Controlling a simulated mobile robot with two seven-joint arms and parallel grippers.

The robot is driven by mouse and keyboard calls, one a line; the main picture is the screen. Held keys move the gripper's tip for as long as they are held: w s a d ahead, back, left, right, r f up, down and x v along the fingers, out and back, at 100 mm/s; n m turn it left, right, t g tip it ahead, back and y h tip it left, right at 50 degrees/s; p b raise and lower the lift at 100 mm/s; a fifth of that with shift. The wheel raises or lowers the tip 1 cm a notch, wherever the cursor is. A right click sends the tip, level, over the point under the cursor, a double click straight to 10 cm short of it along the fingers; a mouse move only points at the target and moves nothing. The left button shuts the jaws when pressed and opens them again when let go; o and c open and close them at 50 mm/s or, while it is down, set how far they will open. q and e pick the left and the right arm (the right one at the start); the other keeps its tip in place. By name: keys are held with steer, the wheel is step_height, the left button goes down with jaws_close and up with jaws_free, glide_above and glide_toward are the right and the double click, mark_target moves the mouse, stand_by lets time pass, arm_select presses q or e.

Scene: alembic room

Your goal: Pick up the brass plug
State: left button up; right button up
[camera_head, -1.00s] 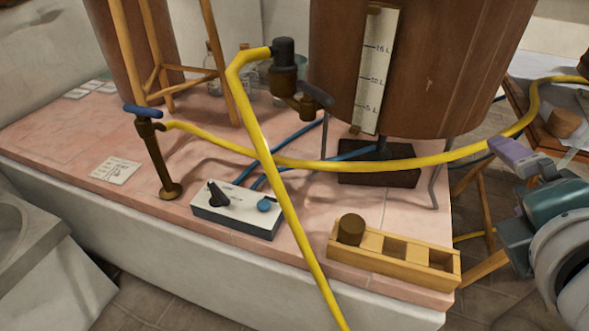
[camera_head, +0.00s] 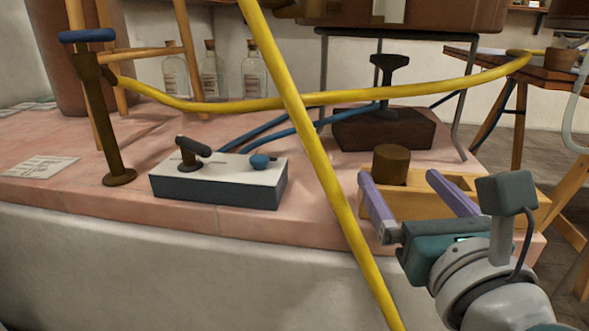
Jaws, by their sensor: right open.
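The brass plug (camera_head: 391,164), a short dark brown-gold cylinder, stands upright in the left end of the wooden rack (camera_head: 519,206) on the pink tiled top. My right gripper (camera_head: 400,177) comes in from the lower right. Its two purple fingers are wide apart and empty. The plug shows between the fingertips in the picture, nearer the left finger. I cannot tell whether the fingertips reach it in depth. The gripper hides part of the rack's front and its other slots. My left gripper is not in view.
A yellow hose (camera_head: 318,155) crosses in front, just left of the rack and gripper. A switch box (camera_head: 220,182) with a lever and blue knob sits further left. A brown block (camera_head: 383,130) stands behind the rack, and a blue-handled valve post (camera_head: 112,140) at the left.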

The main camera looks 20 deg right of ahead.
mark_target(398, 169)
steer(key=shift+x, duration=1.15)
steer(key=b+x, duration=0.1)
steer(key=x, duration=0.1)
steer(key=d+b+x, duration=0.1)
steer(key=x, duration=0.1)
steer(key=shift+f, duration=0.15)
steer(key=shift+w+d, duration=0.1)
steer(key=shift+w, duration=0.3)
steer(key=shift+s, duration=0.1)
steer(key=shift+c, duration=0.2)
steer(key=shift+c, duration=0.8)
jaws_close()
